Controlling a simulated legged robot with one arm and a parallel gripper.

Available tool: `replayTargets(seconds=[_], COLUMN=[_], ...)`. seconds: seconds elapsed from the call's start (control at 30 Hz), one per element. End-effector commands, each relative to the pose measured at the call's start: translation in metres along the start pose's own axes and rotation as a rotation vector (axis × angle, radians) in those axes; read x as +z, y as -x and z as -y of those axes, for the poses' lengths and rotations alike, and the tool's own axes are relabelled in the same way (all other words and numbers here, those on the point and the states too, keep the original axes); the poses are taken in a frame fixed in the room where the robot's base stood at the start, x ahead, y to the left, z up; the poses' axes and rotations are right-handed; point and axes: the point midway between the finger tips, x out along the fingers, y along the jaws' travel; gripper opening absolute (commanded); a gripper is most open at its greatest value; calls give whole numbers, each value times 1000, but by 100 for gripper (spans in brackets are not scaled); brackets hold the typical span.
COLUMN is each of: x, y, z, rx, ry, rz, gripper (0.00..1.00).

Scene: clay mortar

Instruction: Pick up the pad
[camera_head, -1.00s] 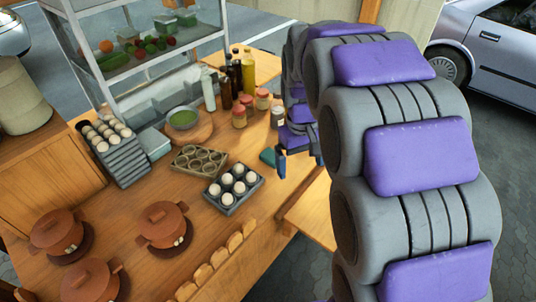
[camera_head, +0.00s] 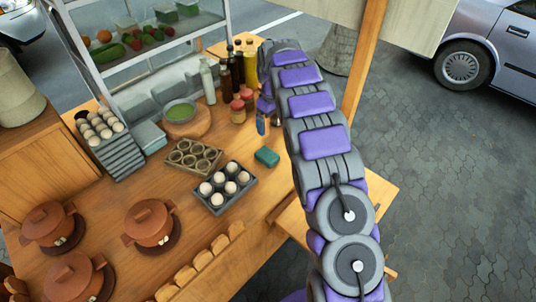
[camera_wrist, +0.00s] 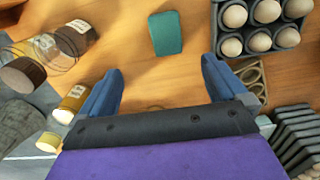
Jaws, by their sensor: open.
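The pad is a small teal-green block (camera_head: 267,157) lying flat on the wooden table near its right edge, right of the egg tray. In the wrist view the pad (camera_wrist: 166,33) lies ahead of and between my fingers, apart from them. My gripper (camera_wrist: 162,80) is open and empty, with its two blue fingers spread wide. In the head view my gripper (camera_head: 267,125) is above the table, behind the pad and near the jars, partly hidden by my arm.
A dark tray (camera_head: 237,204) of white eggs and an empty mold tray (camera_head: 215,168) are left of the pad. Jars (camera_head: 238,110) and bottles (camera_head: 238,68) stand behind. Clay pots (camera_head: 150,222) are at front left. Bare wood surrounds the pad.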

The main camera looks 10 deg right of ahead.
Motion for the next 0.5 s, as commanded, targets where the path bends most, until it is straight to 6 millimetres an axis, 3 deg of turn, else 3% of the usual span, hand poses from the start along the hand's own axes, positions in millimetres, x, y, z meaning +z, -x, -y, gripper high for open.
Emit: replayTargets(seconds=[0.27,0.5], x=[-9,-6], y=[-17,-62], z=[2,-1], rx=[4,-3], ry=[14,14], rz=[-4,-2], gripper=[99,99])
